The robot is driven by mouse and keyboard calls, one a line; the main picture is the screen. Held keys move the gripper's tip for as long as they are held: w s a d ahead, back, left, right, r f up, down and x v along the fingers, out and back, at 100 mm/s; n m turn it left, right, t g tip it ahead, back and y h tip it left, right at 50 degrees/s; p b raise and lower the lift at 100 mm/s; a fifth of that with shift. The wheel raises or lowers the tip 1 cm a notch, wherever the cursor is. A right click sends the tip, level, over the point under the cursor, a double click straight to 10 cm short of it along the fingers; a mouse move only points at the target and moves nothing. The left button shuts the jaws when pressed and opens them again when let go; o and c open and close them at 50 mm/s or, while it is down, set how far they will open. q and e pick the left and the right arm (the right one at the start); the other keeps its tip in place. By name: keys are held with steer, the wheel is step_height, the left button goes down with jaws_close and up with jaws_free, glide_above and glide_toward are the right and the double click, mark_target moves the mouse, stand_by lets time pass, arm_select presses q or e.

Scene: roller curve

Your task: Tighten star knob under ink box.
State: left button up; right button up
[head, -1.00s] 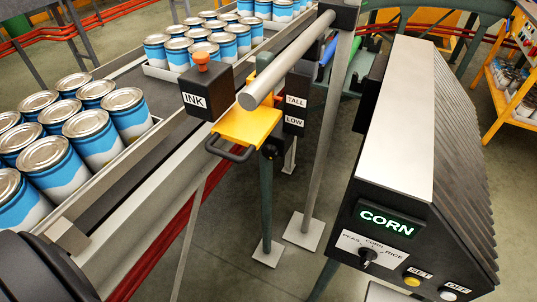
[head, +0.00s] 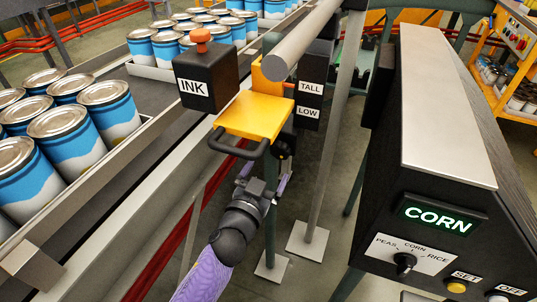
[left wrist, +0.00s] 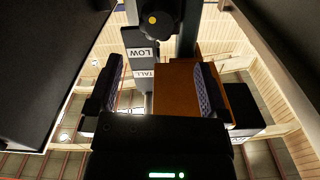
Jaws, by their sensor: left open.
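The black ink box (head: 206,78), labelled INK and topped by an orange button, sits on a yellow bracket (head: 258,115) with a dark loop handle. The star knob (left wrist: 162,20) is black with a yellow centre and shows at the top of the left wrist view, beyond the fingertips. In the head view the bracket and post partly hide it. My left gripper (head: 264,178) is below the bracket, beside the green post. In the left wrist view its two fingers (left wrist: 157,88) are apart with nothing held; the bracket's brown underside (left wrist: 180,88) shows between and beyond them. My right gripper is out of view.
TALL and LOW labels (head: 309,100) mark a dark plate beside the post. A grey tube (head: 305,40) runs above. The conveyor with blue cans (head: 68,140) lies left; the CORN control box (head: 435,215) stands right. Open floor shows between.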

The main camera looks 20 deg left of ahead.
mark_target(279, 152)
arm_select(q)
steer(key=w+b, duration=0.1)
steer(key=w, duration=0.6)
steer(key=shift+w+d+f+b, duration=0.15)
steer(key=shift+d+b, duration=0.05)
steer(key=shift+b, duration=0.2)
steer(key=shift+w, duration=0.5)
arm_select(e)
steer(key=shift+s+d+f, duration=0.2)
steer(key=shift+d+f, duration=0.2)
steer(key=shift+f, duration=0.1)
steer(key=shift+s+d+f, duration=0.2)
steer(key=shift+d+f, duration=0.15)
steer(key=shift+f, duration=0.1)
arm_select(q)
steer(key=c, duration=1.2)
steer(key=shift+c, duration=0.2)
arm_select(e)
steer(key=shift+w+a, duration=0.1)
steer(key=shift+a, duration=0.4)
